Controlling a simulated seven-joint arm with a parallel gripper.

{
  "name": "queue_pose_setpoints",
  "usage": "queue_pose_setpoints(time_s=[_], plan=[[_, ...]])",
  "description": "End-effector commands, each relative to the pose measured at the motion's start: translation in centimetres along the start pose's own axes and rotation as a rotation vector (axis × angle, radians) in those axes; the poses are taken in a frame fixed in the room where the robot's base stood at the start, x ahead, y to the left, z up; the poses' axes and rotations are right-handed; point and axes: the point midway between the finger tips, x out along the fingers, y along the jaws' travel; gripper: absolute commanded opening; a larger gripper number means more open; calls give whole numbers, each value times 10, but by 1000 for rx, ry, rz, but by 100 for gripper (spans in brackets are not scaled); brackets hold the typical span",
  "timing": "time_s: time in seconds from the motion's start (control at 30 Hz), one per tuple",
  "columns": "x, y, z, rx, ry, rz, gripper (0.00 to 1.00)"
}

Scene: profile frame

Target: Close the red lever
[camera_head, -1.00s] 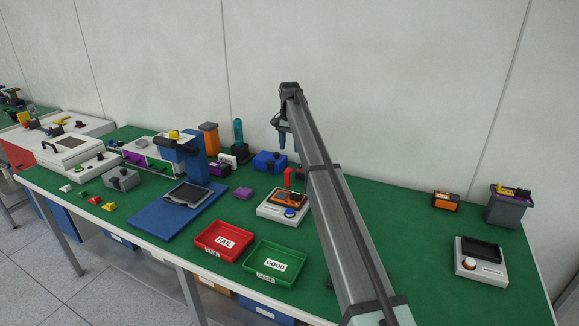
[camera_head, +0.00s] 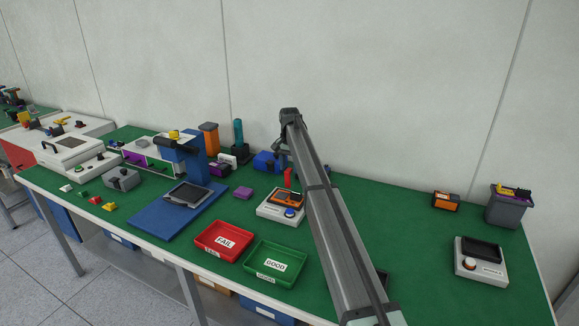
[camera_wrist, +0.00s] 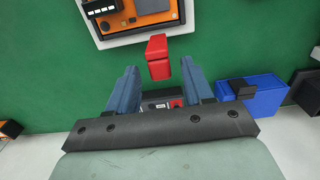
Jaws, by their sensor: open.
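The red lever (camera_wrist: 158,57) stands up in the wrist view, between and just beyond my two fingertips. In the head view the red lever (camera_head: 288,177) shows just left of my arm. My gripper (camera_wrist: 159,68) is open, with one blue finger on each side of the lever's line. I see no clear contact between fingers and lever. A dark and grey base with a red part (camera_wrist: 160,103) shows between the fingers, partly covered by my gripper. In the head view my fingers are hidden behind my arm.
A white device with an orange unit (camera_head: 283,207) sits close to the lever. A blue box (camera_wrist: 252,96) lies right of my gripper in the wrist view. The red FAIL tray (camera_head: 223,241) and green GOOD tray (camera_head: 274,263) are nearer.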

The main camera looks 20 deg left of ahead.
Motion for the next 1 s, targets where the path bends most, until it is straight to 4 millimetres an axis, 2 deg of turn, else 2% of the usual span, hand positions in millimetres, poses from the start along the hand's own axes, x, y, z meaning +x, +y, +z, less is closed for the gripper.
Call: queue_pose_setpoints(time_s=[0.07, 0.57, 1.0], plan=[[0, 0, 0, 0, 0, 0, 47], [0, 0, 0, 0, 0, 0, 0], [0, 1, 1, 0, 4, 1, 0]])
